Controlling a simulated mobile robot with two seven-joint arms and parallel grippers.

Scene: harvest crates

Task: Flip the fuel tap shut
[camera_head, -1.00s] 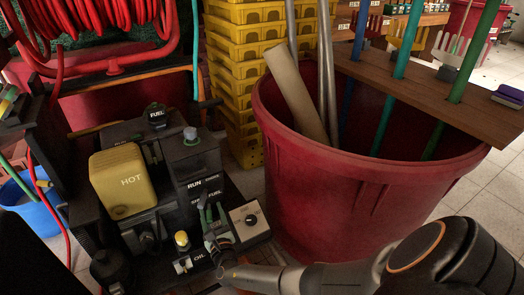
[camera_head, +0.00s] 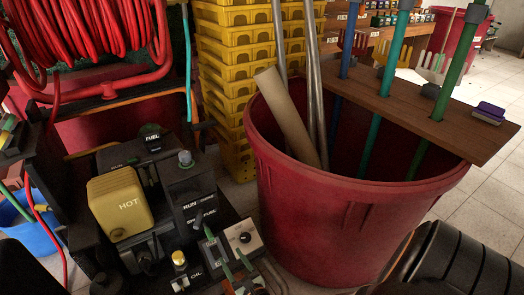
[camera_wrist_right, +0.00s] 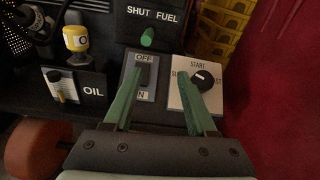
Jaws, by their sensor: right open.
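The fuel tap shows in the right wrist view as a small green knob (camera_wrist_right: 147,38) just below the SHUT FUEL label. In the head view a green bit of the tap (camera_head: 209,232) shows under the FUEL label on the black machine (camera_head: 186,190). My right gripper (camera_wrist_right: 161,64) is open and empty. Its two green fingers reach over the OFF/ON switch plate and the START dial plate, with the tap apart from and beyond the tips. In the head view the right gripper (camera_head: 236,265) is at the bottom edge, partly cut off. My left gripper is not in view.
The START dial plate (camera_head: 241,238) and a yellow-topped oil cap (camera_head: 179,258) sit close by on the machine. A large red bin (camera_head: 350,225) holding poles is close on the right, with stacked yellow crates (camera_head: 231,85) behind.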

